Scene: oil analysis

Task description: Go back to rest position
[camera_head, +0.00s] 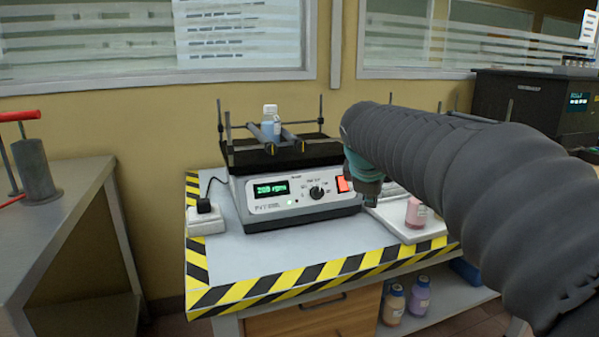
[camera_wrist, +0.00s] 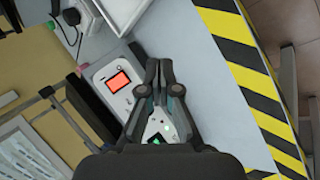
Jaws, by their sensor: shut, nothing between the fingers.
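My gripper (camera_wrist: 158,66) is shut and empty in the wrist view, its fingers over the grey bench top beside the shaker. The shaker (camera_head: 290,199) stands on the bench in the head view, with a lit green display (camera_head: 269,189) and a red switch (camera_head: 343,184). The red switch also shows in the wrist view (camera_wrist: 118,80), left of my fingers and apart from them. A bottle with clear bluish liquid (camera_head: 270,122) stands upright on the shaker's platform between its bars. My arm covers the right part of the head view and hides most of my gripper there.
A white tray (camera_head: 388,217) with a pink-labelled bottle (camera_head: 415,213) lies right of the shaker. Yellow-black tape (camera_head: 290,287) edges the bench. Bottles (camera_head: 419,296) stand on a shelf below. Another table (camera_head: 60,200) stands at left, with a gap between. A dark machine (camera_head: 520,108) is at back right.

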